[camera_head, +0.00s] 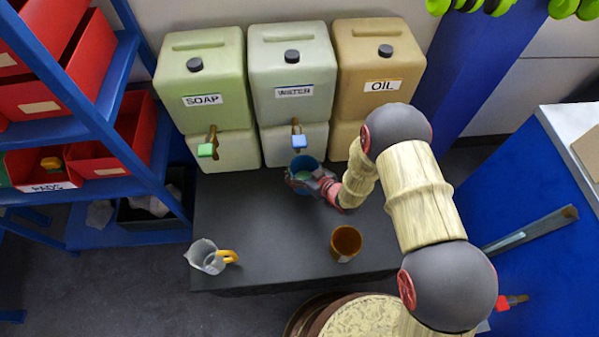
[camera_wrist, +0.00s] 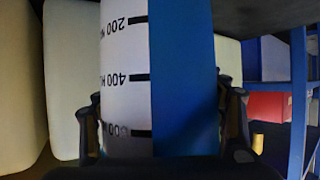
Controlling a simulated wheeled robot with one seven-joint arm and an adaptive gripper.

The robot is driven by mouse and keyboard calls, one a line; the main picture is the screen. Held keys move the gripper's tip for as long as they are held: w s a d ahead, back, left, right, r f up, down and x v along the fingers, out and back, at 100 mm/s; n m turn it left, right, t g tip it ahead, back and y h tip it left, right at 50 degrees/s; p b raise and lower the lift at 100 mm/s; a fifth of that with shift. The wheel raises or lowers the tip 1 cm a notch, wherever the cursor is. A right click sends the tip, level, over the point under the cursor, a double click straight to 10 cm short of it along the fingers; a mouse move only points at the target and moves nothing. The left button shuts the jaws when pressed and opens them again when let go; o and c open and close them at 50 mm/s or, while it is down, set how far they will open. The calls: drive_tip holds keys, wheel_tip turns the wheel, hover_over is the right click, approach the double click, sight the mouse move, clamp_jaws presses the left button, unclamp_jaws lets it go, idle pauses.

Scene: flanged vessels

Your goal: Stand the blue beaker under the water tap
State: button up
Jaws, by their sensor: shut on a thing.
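The blue beaker (camera_head: 304,166) stands upright, or nearly so, just in front of the water canister (camera_head: 290,90), close under its blue-handled tap (camera_head: 298,139). My gripper (camera_head: 312,184) is shut around the beaker from the front right. In the wrist view the beaker's blue wall (camera_wrist: 184,75) and white scale with black marks fill the middle, between my fingers (camera_wrist: 160,115). I cannot tell whether the beaker's base touches the dark table (camera_head: 270,225).
The soap canister (camera_head: 203,85) and oil canister (camera_head: 378,70) flank the water one. A clear jug (camera_head: 207,257) with a yellow handle and an amber cup (camera_head: 346,242) stand near the table's front. A blue shelf (camera_head: 140,75) with red bins is at left. The table's middle is clear.

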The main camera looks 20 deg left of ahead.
drive_tip(key=shift+w+a+f+b, duration=0.1)
drive_tip(key=shift+w+f+b, duration=0.35)
drive_tip(key=shift+f, duration=0.55)
drive_tip(key=shift+w+a+f+b, duration=0.1)
drive_tip(key=shift+w+f+b, duration=0.3)
drive_tip(key=shift+f, duration=0.65)
drive_tip(key=shift+w+a+f+b, duration=0.1)
drive_tip(key=shift+w+f+b, duration=0.1)
drive_tip(key=shift+w+f, duration=0.6)
drive_tip(key=shift+s+f, duration=0.2)
drive_tip(key=shift+s, duration=0.05)
drive_tip(key=shift+f, duration=0.15)
drive_tip(key=o, duration=1.8)
drive_tip(key=shift+d, duration=0.1)
drive_tip(key=shift+o, duration=0.2)
